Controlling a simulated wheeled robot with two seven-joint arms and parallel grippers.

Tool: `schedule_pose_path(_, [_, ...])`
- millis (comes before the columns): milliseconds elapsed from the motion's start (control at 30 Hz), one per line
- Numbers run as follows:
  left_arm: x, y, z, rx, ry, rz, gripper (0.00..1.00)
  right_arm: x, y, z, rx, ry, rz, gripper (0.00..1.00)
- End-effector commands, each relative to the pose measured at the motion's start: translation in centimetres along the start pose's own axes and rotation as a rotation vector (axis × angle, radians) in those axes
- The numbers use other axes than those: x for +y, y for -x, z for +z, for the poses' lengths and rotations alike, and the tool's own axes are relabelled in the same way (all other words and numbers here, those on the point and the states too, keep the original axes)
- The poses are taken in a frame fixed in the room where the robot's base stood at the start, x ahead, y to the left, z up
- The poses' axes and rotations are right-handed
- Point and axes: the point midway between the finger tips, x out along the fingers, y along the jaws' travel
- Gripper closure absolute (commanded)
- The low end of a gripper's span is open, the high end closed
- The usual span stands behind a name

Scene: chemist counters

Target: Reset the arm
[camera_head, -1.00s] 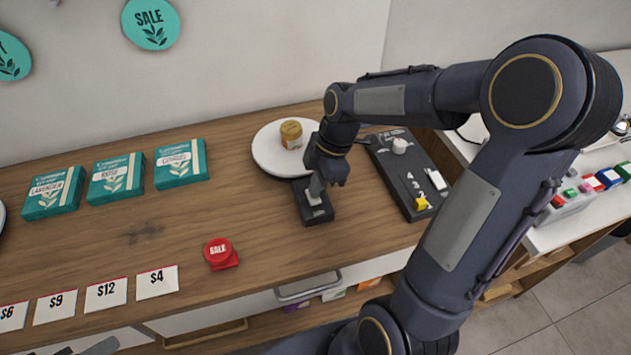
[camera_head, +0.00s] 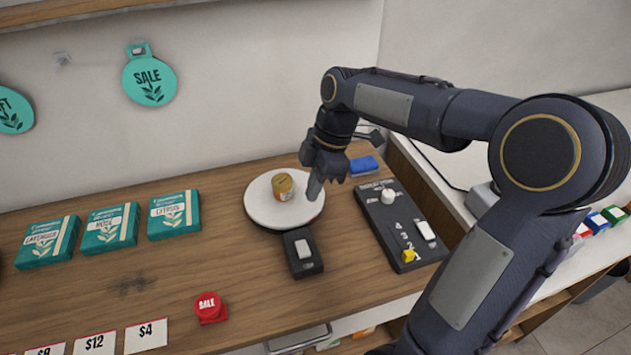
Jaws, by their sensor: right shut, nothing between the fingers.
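My right arm reaches in from the lower right and bends back over the counter. My right gripper (camera_head: 315,186) is shut and empty, pointing down over the right edge of the round white plate (camera_head: 262,211). A small jar with a tan lid (camera_head: 283,185) stands on the plate, just left of the gripper and apart from it. A black switch box with a white rocker (camera_head: 303,252) sits in front of the plate, below the gripper. My left gripper is not in view.
A black control panel (camera_head: 383,222) with a white knob and yellow slider lies right of the gripper. A blue object (camera_head: 364,166) is behind it. Teal boxes (camera_head: 110,228), a red SALE button (camera_head: 210,307) and price cards (camera_head: 146,335) lie left on the wooden counter (camera_head: 180,270).

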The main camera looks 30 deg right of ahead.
Motion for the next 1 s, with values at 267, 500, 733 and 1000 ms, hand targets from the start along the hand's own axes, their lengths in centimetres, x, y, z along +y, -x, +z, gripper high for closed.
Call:
schedule_pose_path(267, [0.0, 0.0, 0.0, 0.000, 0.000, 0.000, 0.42, 0.2, 1.0, 0.0, 0.001, 0.001, 0.000, 1.00])
schedule_pose_path(500, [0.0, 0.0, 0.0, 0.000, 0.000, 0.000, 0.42, 0.2, 0.9, 0.0, 0.000, 0.000, 0.000, 1.00])
schedule_pose_path(733, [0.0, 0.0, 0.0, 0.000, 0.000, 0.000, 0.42, -0.3, 1.1, 0.0, 0.003, -0.023, 0.008, 1.00])
schedule_pose_path(1000, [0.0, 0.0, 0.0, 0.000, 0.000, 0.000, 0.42, -8.5, 1.7, -0.1, 0.109, -0.551, 0.155, 1.00])
